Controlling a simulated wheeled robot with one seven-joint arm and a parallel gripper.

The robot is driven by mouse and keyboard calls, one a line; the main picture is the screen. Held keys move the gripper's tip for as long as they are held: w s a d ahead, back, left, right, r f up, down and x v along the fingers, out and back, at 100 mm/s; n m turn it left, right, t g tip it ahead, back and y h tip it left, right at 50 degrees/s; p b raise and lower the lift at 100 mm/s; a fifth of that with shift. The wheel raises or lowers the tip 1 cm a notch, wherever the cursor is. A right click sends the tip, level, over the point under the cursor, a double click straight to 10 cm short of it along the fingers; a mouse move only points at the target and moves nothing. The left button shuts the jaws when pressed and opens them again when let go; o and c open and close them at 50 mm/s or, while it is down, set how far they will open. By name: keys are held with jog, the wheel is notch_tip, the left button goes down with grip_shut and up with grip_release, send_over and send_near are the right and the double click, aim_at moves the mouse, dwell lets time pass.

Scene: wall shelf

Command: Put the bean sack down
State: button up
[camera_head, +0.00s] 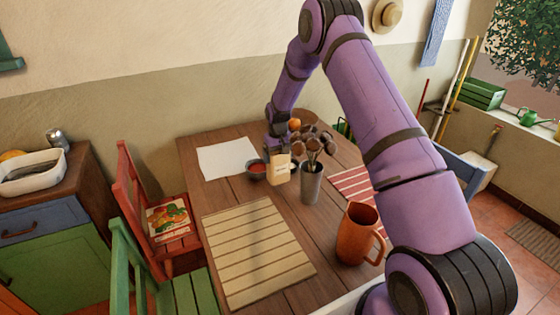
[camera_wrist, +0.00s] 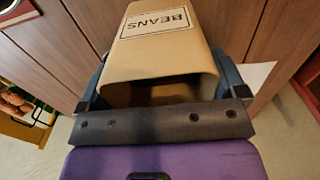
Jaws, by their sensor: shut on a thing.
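The bean sack (camera_head: 280,171) is a tan, box-like bag with a white label. In the wrist view the sack (camera_wrist: 165,52) shows its label reading BEANS. My gripper (camera_head: 278,153) is shut on the sack, with one finger along each side. The sack is upright, at or just above the wooden table (camera_head: 232,190), between a dark bowl and a metal vase. I cannot tell whether its base touches the table. The fingertips are partly hidden behind the sack.
A bowl with red contents (camera_head: 256,171) is close left of the sack. A vase of dark flowers (camera_head: 311,184) is close right. A white sheet (camera_head: 226,158), a striped mat (camera_head: 256,252), a red-striped cloth (camera_head: 352,185) and an orange jug (camera_head: 357,235) occupy other parts.

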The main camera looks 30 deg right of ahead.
jog(key=shift+w+d, duration=0.6)
jog(key=shift+w+d+f, duration=0.15)
jog(key=shift+f, duration=1.75)
jog(key=o, duration=1.2)
jog(key=shift+o, duration=0.2)
